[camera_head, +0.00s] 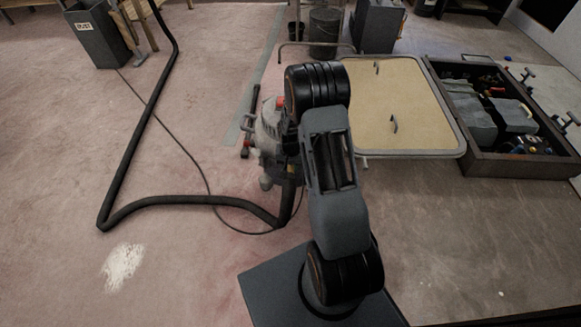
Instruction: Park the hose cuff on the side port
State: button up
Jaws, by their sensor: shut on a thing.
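A black hose (127,165) runs down from the top edge, bends on the floor at the left, then runs right to the grey shop vacuum (268,140). Its right end rises beside the lower part of the vacuum, close to my arm. My arm stands in front and hides the vacuum's right side. I cannot make out the hose cuff or the side port. My gripper does not show; only my arm's links and joints are in view.
A pale pile of dust (122,266) lies on the floor at the left. A thin cable crosses the floor to the vacuum. A tan-topped cart (408,140) and a dark tool crate (520,168) stand right of my arm. A grey bin (100,40) stands at the upper left.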

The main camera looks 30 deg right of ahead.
jog(key=shift+w+d, duration=0.1)
jog(key=shift+w, duration=0.1)
jog(key=shift+w+d, duration=0.15)
jog(key=shift+w, duration=0.15)
jog(key=shift+w+d, duration=0.25)
jog(key=shift+w, duration=0.25)
jog(key=shift+w+d, duration=0.15)
jog(key=shift+w, duration=0.1)
jog(key=shift+w+r, duration=0.1)
jog(key=shift+w, duration=0.05)
grip_shut()
jog(key=shift+d, duration=0.1)
jog(key=o, duration=0.7)
grip_release()
jog(key=shift+d, duration=0.1)
jog(key=o, duration=0.4)
jog(key=shift+a, duration=0.2)
